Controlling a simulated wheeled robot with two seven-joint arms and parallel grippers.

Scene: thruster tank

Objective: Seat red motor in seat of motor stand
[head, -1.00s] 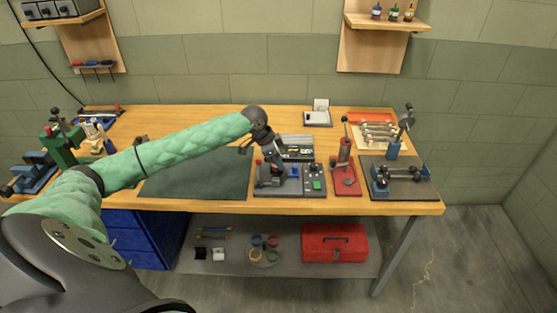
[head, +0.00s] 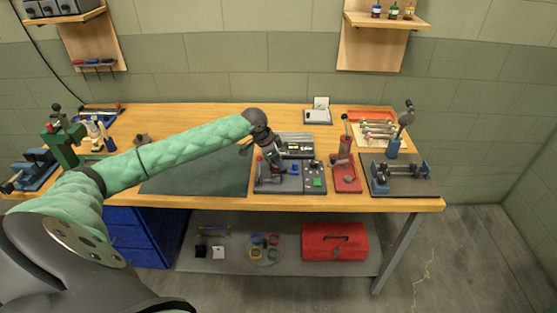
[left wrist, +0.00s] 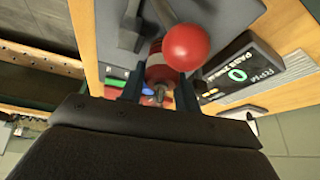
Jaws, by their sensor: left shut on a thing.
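My left gripper (head: 275,165) is over the grey motor stand (head: 267,187) on the workbench, pointing down. In the left wrist view my left gripper (left wrist: 160,92) is shut on the red motor (left wrist: 155,72), a red and silver cylinder with a small metal shaft towards the camera. A red ball knob (left wrist: 186,47) hides part of the motor. The knob also shows beside the gripper in the head view (head: 259,159). The seat is hidden behind the gripper, so I cannot tell whether the motor touches it. My right gripper is not in view.
An RPM readout (left wrist: 238,72) showing 0 is close to the gripper. A control box with a green button (head: 317,182) and a red press (head: 346,180) stand to the right. A dark mat (head: 195,172) to the left is mostly bare.

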